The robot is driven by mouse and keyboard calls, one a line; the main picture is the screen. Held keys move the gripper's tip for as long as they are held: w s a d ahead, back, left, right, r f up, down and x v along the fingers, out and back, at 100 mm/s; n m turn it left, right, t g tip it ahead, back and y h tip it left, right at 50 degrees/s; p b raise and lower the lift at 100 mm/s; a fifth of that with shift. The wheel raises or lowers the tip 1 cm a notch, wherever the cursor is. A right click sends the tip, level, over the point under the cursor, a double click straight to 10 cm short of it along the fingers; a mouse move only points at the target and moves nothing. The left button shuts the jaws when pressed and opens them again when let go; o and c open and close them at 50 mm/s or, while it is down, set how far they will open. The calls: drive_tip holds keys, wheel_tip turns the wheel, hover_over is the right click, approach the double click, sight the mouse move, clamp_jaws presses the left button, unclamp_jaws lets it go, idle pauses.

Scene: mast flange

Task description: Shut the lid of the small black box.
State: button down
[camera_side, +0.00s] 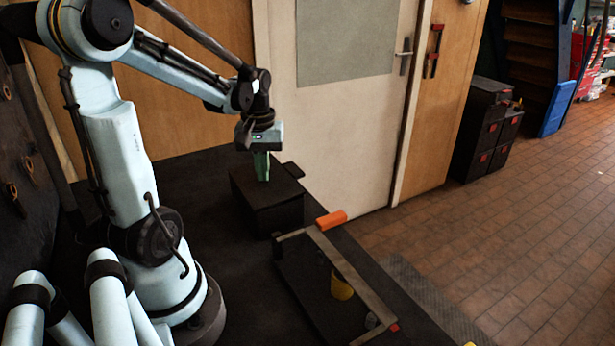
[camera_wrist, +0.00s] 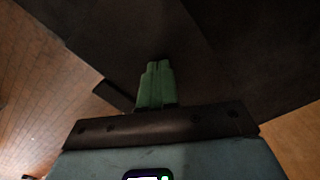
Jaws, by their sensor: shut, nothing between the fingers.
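The small black box (camera_side: 275,215) stands on the dark bench, below my gripper in the side view. Its lid (camera_side: 246,184) looks flat across the top, with a dark tab (camera_side: 293,170) sticking out at the far right edge. I cannot tell whether a thin gap remains under the lid. My gripper (camera_side: 263,178) points down with its green fingers together and empty, the tips at or just above the lid; contact is unclear. In the wrist view the gripper (camera_wrist: 158,64) is closed in front of a dark surface (camera_wrist: 110,35), and the tab (camera_wrist: 114,95) shows left of the fingers.
A dark open tray (camera_side: 300,275) with an orange grip (camera_side: 331,220) lies in front of the box, holding a yellow item (camera_side: 341,286). A pale door (camera_side: 340,130) stands behind the bench. The bench left of the box is clear.

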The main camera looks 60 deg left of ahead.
wheel_tip(320, 180, up, 8)
idle(1.1)
drive_tip(key=shift+f, duration=0.1)
drive_tip(key=w+d+m+t, duration=0.1)
drive_tip(key=d, duration=0.2)
drive_tip(key=w+d+m+t, duration=0.1)
drive_tip(key=d+m, duration=0.1)
drive_tip(key=d, duration=0.1)
drive_tip(key=w+d+f+m+y, duration=0.1)
drive_tip(key=d+m, duration=0.1)
drive_tip(key=d, duration=0.1)
drive_tip(key=shift+f+t, duration=0.1)
drive_tip(key=shift+t, duration=0.3)
drive_tip(key=w+d+f+m+t+h, duration=0.1)
drive_tip(key=d+m+t, duration=0.3)
drive_tip(key=d+m, duration=0.3)
drive_tip(key=d, duration=0.4)
drive_tip(key=shift+f, duration=0.4)
